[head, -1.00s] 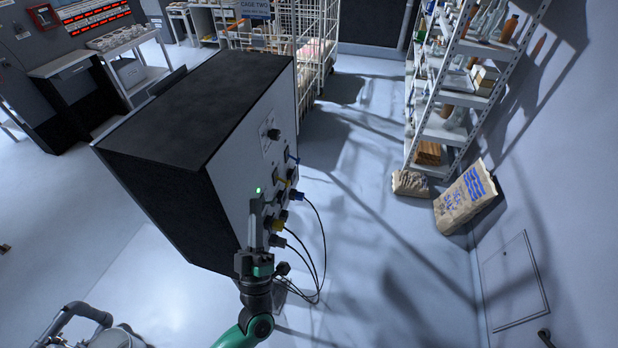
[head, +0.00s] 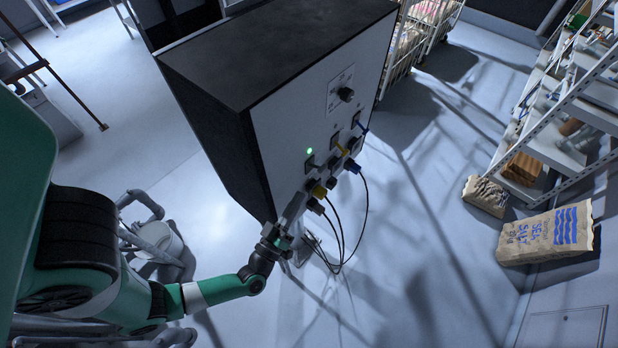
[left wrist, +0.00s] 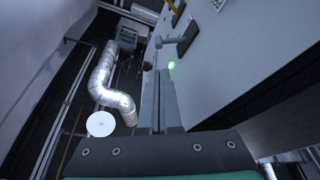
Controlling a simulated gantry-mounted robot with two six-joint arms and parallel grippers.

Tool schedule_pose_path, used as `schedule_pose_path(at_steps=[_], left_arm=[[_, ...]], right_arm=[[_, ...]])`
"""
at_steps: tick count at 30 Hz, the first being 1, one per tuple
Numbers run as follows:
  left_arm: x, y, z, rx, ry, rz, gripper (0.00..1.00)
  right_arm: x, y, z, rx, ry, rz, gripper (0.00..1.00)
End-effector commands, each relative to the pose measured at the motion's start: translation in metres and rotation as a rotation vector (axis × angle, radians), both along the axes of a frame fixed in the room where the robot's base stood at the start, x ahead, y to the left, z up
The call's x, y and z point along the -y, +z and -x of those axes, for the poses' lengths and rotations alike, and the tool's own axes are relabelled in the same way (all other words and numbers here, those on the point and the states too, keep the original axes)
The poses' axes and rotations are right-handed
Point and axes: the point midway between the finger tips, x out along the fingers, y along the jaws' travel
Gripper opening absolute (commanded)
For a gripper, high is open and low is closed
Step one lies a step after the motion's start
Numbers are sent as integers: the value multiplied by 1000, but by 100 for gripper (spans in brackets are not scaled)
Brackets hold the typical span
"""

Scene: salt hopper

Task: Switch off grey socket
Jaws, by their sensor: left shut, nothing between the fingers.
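A dark-topped cabinet has a pale front panel (head: 285,140) with three rows of switches and sockets. The row nearest my arm has a grey lever switch (head: 311,163) and a lit green light (head: 309,151). In the left wrist view the green light (left wrist: 171,65) glows beside the grey lever (left wrist: 172,43). Yellow (head: 341,149) and blue (head: 362,127) levers sit further along. My left gripper (head: 298,203) is shut and empty, close to the panel and below the grey switch. Its fingers (left wrist: 160,90) point toward the lever; contact is not visible. My right gripper is out of view.
Yellow (head: 318,190), blue (head: 352,166) and grey (head: 315,206) plugs stick out of the panel, with black cables (head: 338,255) hanging to the floor. A round knob (head: 346,95) sits higher up. Open floor lies right of the cables, before the salt sack (head: 548,238).

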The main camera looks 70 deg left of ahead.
Motion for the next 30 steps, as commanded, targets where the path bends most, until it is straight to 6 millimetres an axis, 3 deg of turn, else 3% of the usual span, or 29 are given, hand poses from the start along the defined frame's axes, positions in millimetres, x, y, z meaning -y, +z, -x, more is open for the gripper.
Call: schedule_pose_path(at_steps=[16,30], left_arm=[[-57,27,-63,2,3,0,0],[-62,28,-69,0,0,0,0]], right_arm=[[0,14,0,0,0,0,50],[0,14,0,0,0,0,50]])
